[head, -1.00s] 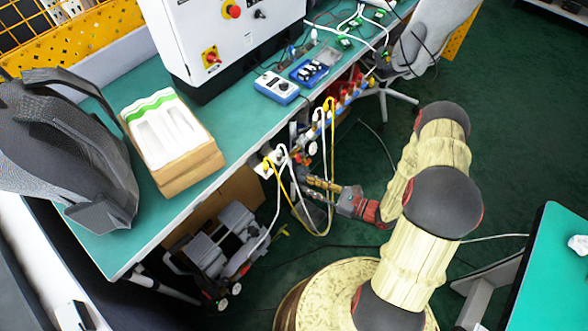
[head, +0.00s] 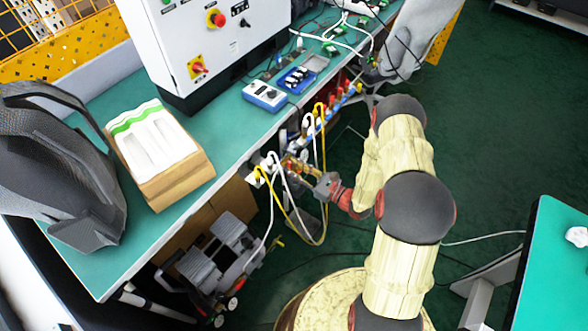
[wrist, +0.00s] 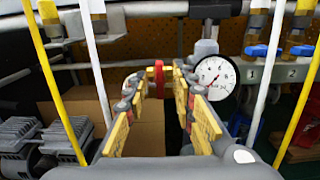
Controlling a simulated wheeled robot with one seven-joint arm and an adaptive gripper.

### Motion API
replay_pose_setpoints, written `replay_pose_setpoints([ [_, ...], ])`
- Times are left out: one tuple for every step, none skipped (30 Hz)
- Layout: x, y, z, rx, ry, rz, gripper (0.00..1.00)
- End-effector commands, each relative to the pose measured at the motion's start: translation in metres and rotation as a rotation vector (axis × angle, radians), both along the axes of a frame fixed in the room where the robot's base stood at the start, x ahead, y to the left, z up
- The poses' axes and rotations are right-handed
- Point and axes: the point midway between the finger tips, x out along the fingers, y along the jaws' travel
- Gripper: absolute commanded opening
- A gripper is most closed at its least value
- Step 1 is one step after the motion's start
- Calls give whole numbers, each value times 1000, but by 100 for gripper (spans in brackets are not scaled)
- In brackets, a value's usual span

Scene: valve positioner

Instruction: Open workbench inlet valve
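A red handle (wrist: 159,78), seen nearly edge-on, sits on a grey pipe below the bench in the wrist view. I take it to be the inlet valve's; no label shows on it. My gripper (wrist: 158,88) is open, its yellow-padded fingers on either side of the handle. I cannot tell whether either fingertip touches it. A round pressure gauge (wrist: 213,77) is just right of the fingers. In the head view my gripper (head: 299,165) is at the bench's front edge, among the hoses; the red handle cannot be made out there.
Blue-handled valves (wrist: 256,51) marked 1 and 2 are at the right. Yellow hoses (wrist: 61,82) and white hoses (wrist: 97,62) hang close on both sides. A grey compressor (head: 214,252) stands under the green workbench (head: 232,120). Green floor is open at the right.

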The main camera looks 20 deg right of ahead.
Motion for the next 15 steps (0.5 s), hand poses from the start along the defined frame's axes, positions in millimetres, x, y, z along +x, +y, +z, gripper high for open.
replay_pose_setpoints([
  [1, 1, 0, 0, 0, 0, 26],
  [1, 1, 0, 0, 0, 0, 26],
  [1, 1, 0, 0, 0, 0, 26],
  [1, 1, 0, 0, 0, 0, 26],
  [1, 1, 0, 0, 0, 0, 26],
  [1, 1, 0, 0, 0, 0, 26],
  [1, 1, 0, 0, 0, 0, 26],
  [1, 0, 0, 0, 0, 0, 25],
  [1, 0, 0, 0, 0, 0, 22],
  [1, 0, 0, 0, 0, 0, 21],
  [1, 0, 0, 0, 0, 0, 19],
  [1, 0, 0, 0, 0, 0, 17],
  [1, 0, 0, 0, 0, 0, 15],
  [1, 0, 0, 0, 0, 0, 13],
  [1, 0, 0, 0, 0, 0, 11],
])
